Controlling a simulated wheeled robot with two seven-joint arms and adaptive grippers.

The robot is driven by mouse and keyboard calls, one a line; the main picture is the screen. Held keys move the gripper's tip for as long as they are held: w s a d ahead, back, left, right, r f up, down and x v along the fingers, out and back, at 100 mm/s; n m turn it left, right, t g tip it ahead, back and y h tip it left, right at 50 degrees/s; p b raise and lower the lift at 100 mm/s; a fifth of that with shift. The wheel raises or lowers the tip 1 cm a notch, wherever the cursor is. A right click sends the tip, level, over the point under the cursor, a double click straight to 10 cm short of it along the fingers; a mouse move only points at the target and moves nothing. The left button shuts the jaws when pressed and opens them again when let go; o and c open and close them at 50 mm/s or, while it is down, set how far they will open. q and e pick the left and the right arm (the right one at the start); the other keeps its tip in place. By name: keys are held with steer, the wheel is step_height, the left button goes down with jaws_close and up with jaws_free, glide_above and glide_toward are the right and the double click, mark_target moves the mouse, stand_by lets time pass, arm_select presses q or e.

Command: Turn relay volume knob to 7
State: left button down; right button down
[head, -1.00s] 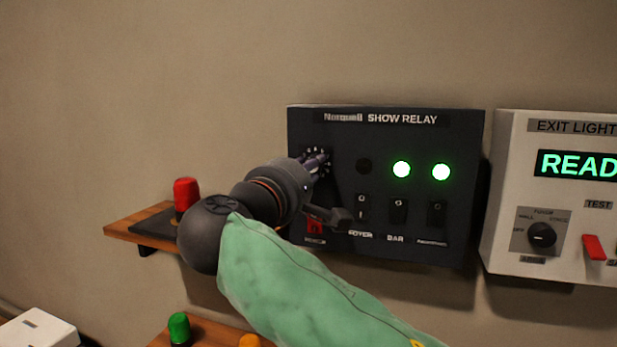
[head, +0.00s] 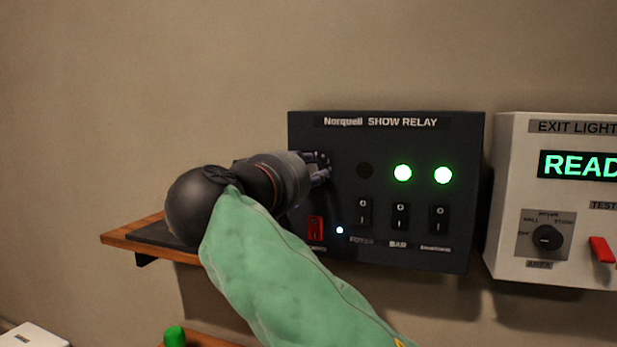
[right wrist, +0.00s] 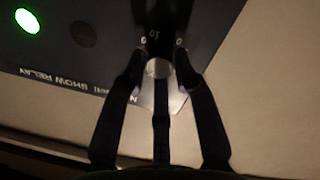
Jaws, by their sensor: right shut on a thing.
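The dark Show Relay panel (head: 343,135) is mounted on the wall. My right gripper (head: 322,167) is at its upper left, over the volume knob, and hides it in the head view. White dial marks, one reading 10 (right wrist: 153,33), show just beyond the fingertips. The knob's pointer and setting cannot be read. My left gripper is not in view.
Below the dial are a red switch (head: 315,228), a small blue-white light (head: 340,230) and black rockers (head: 400,216). Two green lamps (head: 403,173) are lit. A pale Exit Light box (head: 508,190) stands close on the right. A wooden shelf (head: 128,232) is at left.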

steer(key=m, duration=0.4)
steer(key=shift+r+b, duration=0.2)
steer(key=shift+b, duration=0.15)
steer(key=shift+d+r, duration=0.1)
steer(key=shift+r, duration=0.05)
steer(key=c, duration=1)
jaws_free()
steer(key=shift+o, duration=0.2)
steer(key=shift+w, duration=0.1)
steer(key=v, duration=1.2)
